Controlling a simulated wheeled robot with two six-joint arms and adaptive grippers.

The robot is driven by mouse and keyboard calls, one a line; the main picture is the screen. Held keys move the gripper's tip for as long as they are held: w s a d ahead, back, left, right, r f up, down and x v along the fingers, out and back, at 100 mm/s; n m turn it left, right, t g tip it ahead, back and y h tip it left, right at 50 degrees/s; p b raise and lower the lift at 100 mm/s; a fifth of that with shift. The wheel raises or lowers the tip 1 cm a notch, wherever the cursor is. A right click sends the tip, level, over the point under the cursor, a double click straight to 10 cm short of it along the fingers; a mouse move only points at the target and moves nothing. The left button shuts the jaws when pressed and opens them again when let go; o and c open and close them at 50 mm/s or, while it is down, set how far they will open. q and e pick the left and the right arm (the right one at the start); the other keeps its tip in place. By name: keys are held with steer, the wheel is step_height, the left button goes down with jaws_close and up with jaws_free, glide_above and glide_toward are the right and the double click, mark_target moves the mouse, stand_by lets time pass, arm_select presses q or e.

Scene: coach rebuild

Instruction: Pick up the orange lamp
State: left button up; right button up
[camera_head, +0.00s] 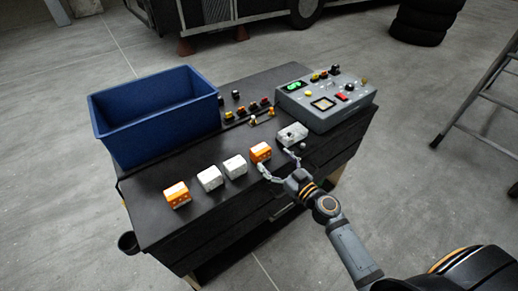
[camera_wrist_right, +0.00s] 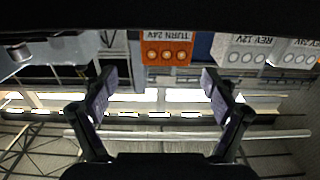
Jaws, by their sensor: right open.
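An orange block-shaped lamp (camera_head: 260,152) sits on the black bench top, at the right end of a row of blocks. A second orange lamp (camera_head: 176,194) is at the row's left end. My right gripper (camera_head: 278,164) is open and empty at the bench's front edge, close in front of the right orange lamp. In the right wrist view, which is upside down, an orange lamp marked TURN 24V (camera_wrist_right: 167,50) shows beyond and between the open fingertips (camera_wrist_right: 158,88). My left gripper is not in view.
Two white blocks (camera_head: 210,178) (camera_head: 235,166) stand between the orange ones. A pale block (camera_head: 292,133) stands to the right. A blue bin (camera_head: 155,132) is at the back left, a grey control box (camera_head: 326,103) at the back right. Small coloured parts (camera_head: 253,106) lie between them.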

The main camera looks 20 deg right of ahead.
mark_target(265, 154)
steer(key=shift+x, duration=0.8)
steer(key=w+p, duration=0.1)
steer(key=w+a+p, duration=0.1)
steer(key=shift+a+r+p, duration=0.2)
steer(key=shift+r+p, duration=0.1)
steer(key=shift+r, duration=0.05)
steer(key=shift+w+a+f+p, duration=0.15)
steer(key=shift+w+a+p, duration=0.1)
steer(key=shift+w, duration=0.3)
steer(key=shift+w+a+f+p, duration=0.15)
steer(key=shift+w+a, duration=0.15)
steer(key=shift+w, duration=0.25)
steer(key=shift+w+f, duration=0.2)
steer(key=shift+s, duration=0.1)
steer(key=shift+c, duration=1)
steer(key=c, duration=1.1)
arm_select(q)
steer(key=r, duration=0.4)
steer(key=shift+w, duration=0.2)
arm_select(e)
steer(key=shift+r, duration=0.1)
steer(key=shift+c, duration=0.2)
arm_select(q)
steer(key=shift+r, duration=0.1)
